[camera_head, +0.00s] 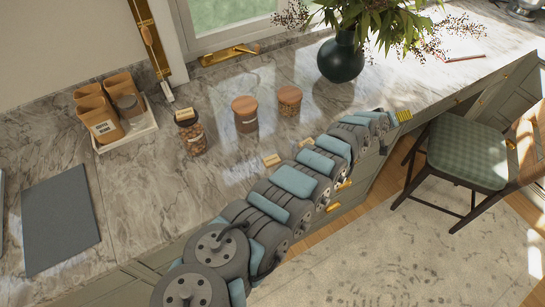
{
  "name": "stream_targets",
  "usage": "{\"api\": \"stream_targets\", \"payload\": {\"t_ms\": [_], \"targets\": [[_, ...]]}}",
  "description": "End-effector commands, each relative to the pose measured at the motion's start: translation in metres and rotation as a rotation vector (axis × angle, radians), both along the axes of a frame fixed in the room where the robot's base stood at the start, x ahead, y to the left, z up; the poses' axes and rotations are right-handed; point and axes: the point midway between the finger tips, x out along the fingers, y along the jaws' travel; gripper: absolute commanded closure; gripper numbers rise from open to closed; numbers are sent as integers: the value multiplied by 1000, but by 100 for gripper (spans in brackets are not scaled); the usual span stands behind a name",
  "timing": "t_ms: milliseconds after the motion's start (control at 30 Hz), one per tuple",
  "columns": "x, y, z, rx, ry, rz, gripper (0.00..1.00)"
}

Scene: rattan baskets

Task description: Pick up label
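Two small tan pieces that look like labels lie on the marble counter (130,190): one label (271,160) and a second label (306,142), both close beside my arm. A printed label (104,128) is also on the front of a tan canister at the left. My arm stretches from the bottom middle up to the right along the counter's front edge. At its far end is a small yellow ribbed piece (404,115), perhaps part of my gripper. The fingers cannot be made out, and no held object shows.
Two wood-lidded jars (246,121) (289,107) and a dark-lidded jar (192,138) stand mid-counter. A dark vase (341,60) with leafy stems stands behind. A grey board (60,217) lies left. A cushioned chair (468,153) stands right, on the floor.

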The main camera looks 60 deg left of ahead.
Motion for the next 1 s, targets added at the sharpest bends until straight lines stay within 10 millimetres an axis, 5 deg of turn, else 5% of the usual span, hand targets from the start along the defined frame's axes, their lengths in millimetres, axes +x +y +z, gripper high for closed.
{"api": "stream_targets", "payload": {"t_ms": [367,800,1000], "targets": [[-118,56,20,-153,366,29,6],[-331,100,45,-353,824,212,6],[-382,101,52,-408,924,269,6]]}}
